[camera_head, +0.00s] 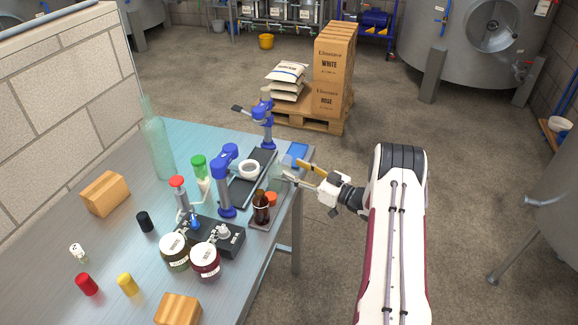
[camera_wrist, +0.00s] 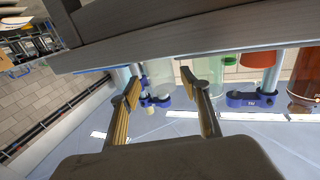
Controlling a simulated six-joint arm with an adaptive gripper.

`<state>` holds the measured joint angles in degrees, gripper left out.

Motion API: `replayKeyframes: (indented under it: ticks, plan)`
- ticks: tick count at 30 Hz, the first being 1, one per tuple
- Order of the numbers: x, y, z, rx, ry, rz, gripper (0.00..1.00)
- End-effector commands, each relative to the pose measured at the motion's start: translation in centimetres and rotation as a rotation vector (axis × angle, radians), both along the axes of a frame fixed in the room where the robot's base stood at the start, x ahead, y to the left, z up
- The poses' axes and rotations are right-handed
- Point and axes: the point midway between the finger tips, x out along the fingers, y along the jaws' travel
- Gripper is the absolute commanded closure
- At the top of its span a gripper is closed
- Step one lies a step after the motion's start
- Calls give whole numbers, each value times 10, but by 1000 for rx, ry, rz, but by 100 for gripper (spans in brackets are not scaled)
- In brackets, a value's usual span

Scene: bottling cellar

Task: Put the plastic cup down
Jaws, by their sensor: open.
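A clear, faintly green plastic cup (camera_head: 277,176) seems to stand upright near the right edge of the metal table, partly hidden by my gripper's fingertip. My gripper (camera_head: 299,171) is open beside it, at the table's edge. In the wrist view my gripper (camera_wrist: 160,84) shows its two yellow-padded fingers apart. A clear vessel (camera_wrist: 160,72) shows between and beyond the fingertips, and a greenish one (camera_wrist: 207,70) behind the right finger. I cannot tell which of these is the cup.
A brown bottle (camera_head: 261,211), an orange cap (camera_head: 270,198) and blue-headed stands (camera_head: 225,165) crowd the table close by. Two lidded jars (camera_head: 205,262), a tall glass bottle (camera_head: 160,150) and wooden blocks (camera_head: 104,193) stand farther left. Open floor lies right of the table.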

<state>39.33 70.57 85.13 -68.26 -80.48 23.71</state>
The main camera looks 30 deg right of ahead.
Motion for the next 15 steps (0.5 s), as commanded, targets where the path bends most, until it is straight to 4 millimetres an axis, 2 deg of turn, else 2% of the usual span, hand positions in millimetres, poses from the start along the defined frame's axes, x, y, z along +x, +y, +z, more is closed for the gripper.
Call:
replayKeyframes:
  ticks: [6, 15]
  plan:
    - [-20, -11, -2, 0, 0, -1, 54]
    - [-26, -13, -2, 0, 0, 0, 54]
